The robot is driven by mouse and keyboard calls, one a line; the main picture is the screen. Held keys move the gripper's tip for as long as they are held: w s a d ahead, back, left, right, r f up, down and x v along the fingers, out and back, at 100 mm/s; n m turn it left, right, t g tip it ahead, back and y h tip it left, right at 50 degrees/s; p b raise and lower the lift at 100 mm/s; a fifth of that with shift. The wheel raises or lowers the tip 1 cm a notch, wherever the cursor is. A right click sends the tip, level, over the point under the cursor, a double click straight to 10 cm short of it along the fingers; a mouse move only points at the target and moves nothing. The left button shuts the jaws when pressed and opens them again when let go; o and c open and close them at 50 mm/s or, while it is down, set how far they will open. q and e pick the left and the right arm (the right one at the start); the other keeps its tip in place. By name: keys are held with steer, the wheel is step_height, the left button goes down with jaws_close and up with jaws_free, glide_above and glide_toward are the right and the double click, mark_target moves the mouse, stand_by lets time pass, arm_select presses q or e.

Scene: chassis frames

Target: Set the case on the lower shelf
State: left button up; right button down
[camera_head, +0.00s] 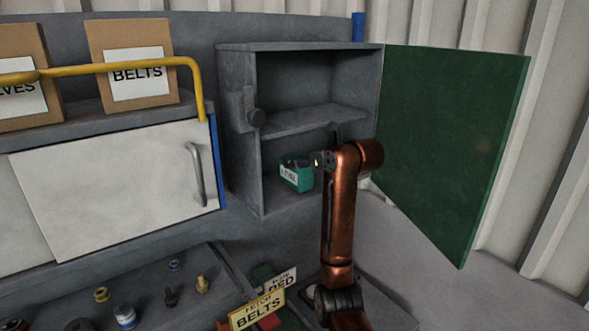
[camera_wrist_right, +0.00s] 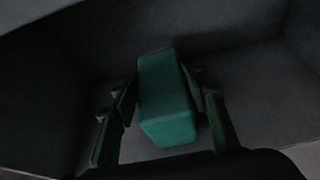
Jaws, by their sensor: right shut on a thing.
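The case (camera_head: 296,174) is a small teal-green box with a white label. It is inside the grey cabinet, low in the lower compartment, at the lower shelf (camera_head: 282,204). My right gripper (camera_head: 318,160) reaches in from the front and is shut on the case; the arm hides part of the compartment. In the right wrist view the case (camera_wrist_right: 167,100) sits between the two fingers of my right gripper (camera_wrist_right: 162,112). I cannot tell whether its base touches the shelf. My left gripper is not in view.
The cabinet's green door (camera_head: 450,145) stands wide open at the right. A middle shelf (camera_head: 310,119) is above the case. A yellow rail (camera_head: 120,67) and cardboard boxes (camera_head: 132,65) are at the left. A tray of small parts (camera_head: 140,290) lies below.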

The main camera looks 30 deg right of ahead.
steer(key=shift+w, duration=0.25)
steer(key=shift+s, duration=0.25)
steer(key=c, duration=1.6)
jaws_free()
steer(key=shift+f, duration=0.1)
steer(key=o, duration=0.5)
steer(key=shift+w, duration=0.15)
steer(key=shift+c, duration=0.2)
